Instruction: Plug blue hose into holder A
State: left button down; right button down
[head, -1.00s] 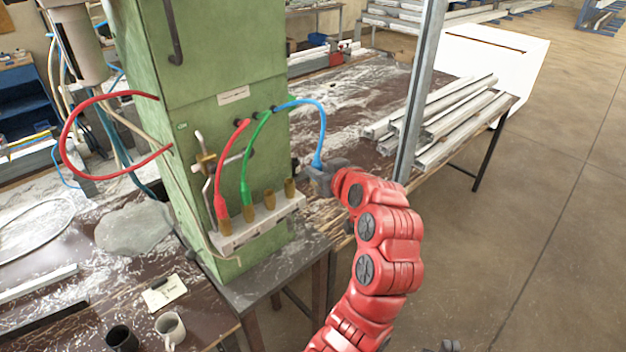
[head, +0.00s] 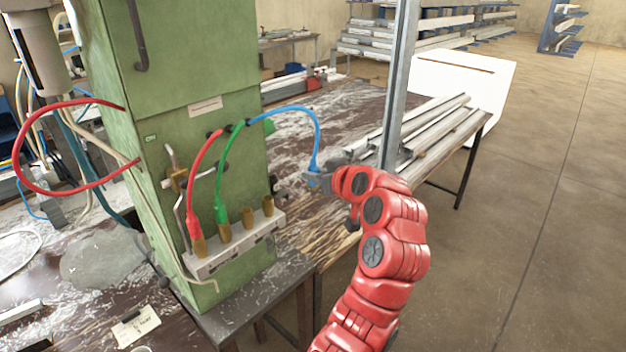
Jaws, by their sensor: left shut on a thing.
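The blue hose (head: 300,112) arches from a port on the green cabinet down to its end. My left gripper (head: 317,177) is shut on that end, which points down. It is to the right of and a little higher in the picture than the holder rail (head: 215,255), apart from it. The pale rail on the cabinet front bears several brass holders. The red hose (head: 204,170) ends in the leftmost holder and the green hose (head: 224,180) in the one beside it. The two right holders (head: 248,217) (head: 268,205) are empty. Rail labels are too small to read. My right gripper is out of view.
The green cabinet (head: 195,75) stands on a dark bench. A valve with a lever (head: 176,180) sits left of the hoses. An upright metal post (head: 398,90) and stacked profiles (head: 430,130) are behind my left arm. A red cable (head: 60,190) loops at the left.

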pick_arm(q)
jog(key=shift+a, duration=0.1)
jog(key=shift+w+a+b, duration=0.75)
jog(key=shift+w+a, duration=0.75)
jog(key=shift+a, duration=0.35)
jog(key=shift+w+a+b, duration=0.75)
jog(key=shift+w+a, duration=0.7)
jog(key=shift+a, duration=0.45)
jog(key=shift+w+a+b, duration=0.75)
jog(key=shift+w+a, duration=0.75)
jog(key=shift+a, duration=0.35)
